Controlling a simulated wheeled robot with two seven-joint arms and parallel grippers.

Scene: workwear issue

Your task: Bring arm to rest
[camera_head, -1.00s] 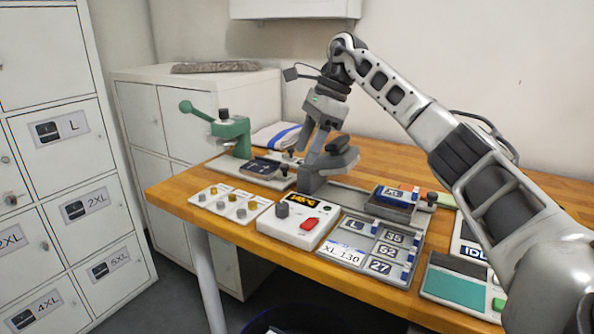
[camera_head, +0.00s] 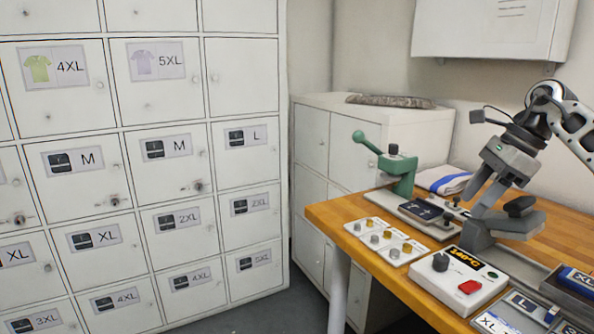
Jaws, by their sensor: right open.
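My right arm comes in from the right edge, and its right gripper (camera_head: 482,197) points down over the wooden workbench (camera_head: 385,262). Its two fingers are apart with nothing seen between them. They are close beside a grey press-like device (camera_head: 510,222) with a dark knob; I cannot tell whether they touch it. My left gripper is not in view.
A white control box (camera_head: 455,283) with a red button, a tray of small knobs (camera_head: 378,242) and a green lever tool (camera_head: 398,170) stand on the bench. A white locker wall (camera_head: 150,220) fills the left. A wall cabinet (camera_head: 485,30) hangs above.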

